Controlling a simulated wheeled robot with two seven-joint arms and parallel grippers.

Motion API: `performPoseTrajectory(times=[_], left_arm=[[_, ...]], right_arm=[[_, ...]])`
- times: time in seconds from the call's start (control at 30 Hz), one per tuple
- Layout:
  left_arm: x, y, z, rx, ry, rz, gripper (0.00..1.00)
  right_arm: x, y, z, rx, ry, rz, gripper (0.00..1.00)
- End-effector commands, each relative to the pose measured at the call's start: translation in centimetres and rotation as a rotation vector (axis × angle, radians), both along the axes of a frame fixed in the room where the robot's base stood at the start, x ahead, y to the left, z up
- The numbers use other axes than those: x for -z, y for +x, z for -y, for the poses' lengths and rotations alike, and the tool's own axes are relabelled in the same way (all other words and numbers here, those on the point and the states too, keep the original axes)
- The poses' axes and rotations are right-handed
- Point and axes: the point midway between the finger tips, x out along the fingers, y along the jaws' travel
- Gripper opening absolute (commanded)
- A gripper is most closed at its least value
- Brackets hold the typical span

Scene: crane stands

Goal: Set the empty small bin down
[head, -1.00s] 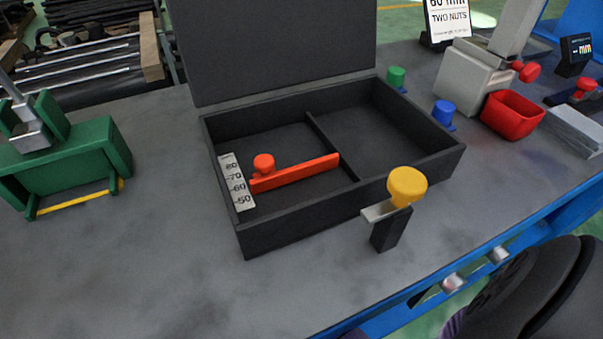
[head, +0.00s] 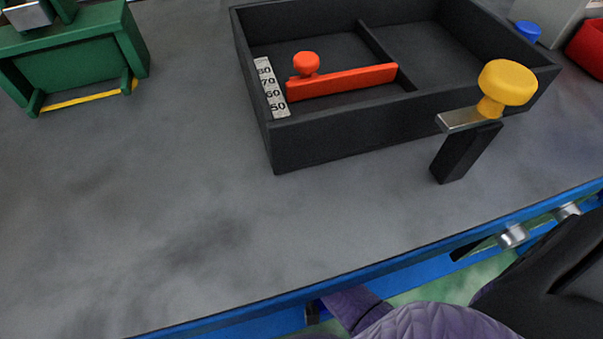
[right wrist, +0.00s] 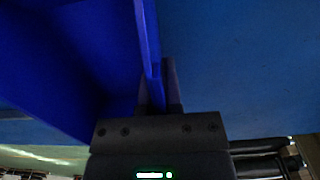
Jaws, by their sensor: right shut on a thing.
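In the right wrist view my right gripper (right wrist: 158,85) is shut on a thin blue wall, the edge of the blue small bin (right wrist: 147,35). The bin's dark blue side fills the left of that view; its inside cannot be seen, so I cannot tell there whether it is empty. In the head view my right arm reaches in low at the bottom, beyond the bench's front edge. The bin itself is not clearly shown there. My left gripper is in neither current view.
The grey bench top (head: 190,210) is clear at front left. A black divided box (head: 350,138) holds a red bar (head: 345,82). A black post with a yellow knob (head: 508,82) stands at its front right. A green stand (head: 75,65) is at left. The bench has a blue front edge (head: 400,258).

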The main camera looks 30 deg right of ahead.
Motion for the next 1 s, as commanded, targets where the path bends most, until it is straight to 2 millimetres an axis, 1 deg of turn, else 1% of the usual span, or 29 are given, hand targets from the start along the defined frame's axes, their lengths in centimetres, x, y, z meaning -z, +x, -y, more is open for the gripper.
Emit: performPoseTrajectory(times=[0.1,0.13,0.17,0.2,0.27,0.3,0.57,0.67,0.8,0.9,1.0], left_arm=[[0.1,-0.3,0.0,0.001,0.0,-0.006,0.59],[0.0,-0.4,0.0,0.001,0.0,-0.007,0.59],[0.0,-0.5,0.0,0.0,0.001,-0.008,0.59],[0.0,-0.5,0.0,0.0,0.0,-0.009,0.59],[-0.1,-0.7,0.0,0.0,0.0,-0.011,0.59],[-0.1,-0.7,0.0,0.0,0.001,-0.012,0.59],[-0.2,-0.8,0.0,0.0,0.001,-0.012,0.59],[-1.6,-0.1,0.0,0.0,0.0,0.003,0.59],[-4.7,1.4,0.0,0.0,0.0,0.039,0.59],[-6.5,2.1,0.0,0.0,0.0,0.058,0.59],[-7.6,2.5,0.0,0.0,0.0,0.068,0.59]], right_arm=[[0.4,0.0,0.0,0.0,0.0,-0.001,0.0],[0.3,0.0,0.0,0.0,0.0,-0.001,0.12],[0.3,0.0,0.0,0.0,0.0,0.0,0.18],[0.3,0.0,0.0,0.0,0.0,0.0,0.27],[0.3,0.0,0.0,0.0,0.0,0.0,0.39],[0.3,0.0,0.0,0.0,0.0,0.0,0.41],[0.0,0.0,0.0,0.0,0.0,0.0,0.41],[-2.1,0.1,0.0,0.0,0.001,0.006,0.41],[-6.8,0.2,0.0,0.0,0.001,0.01,0.41],[-9.4,0.2,0.0,0.0,0.0,0.009,0.41],[-11.2,0.1,0.0,0.0,0.001,0.006,0.41]])
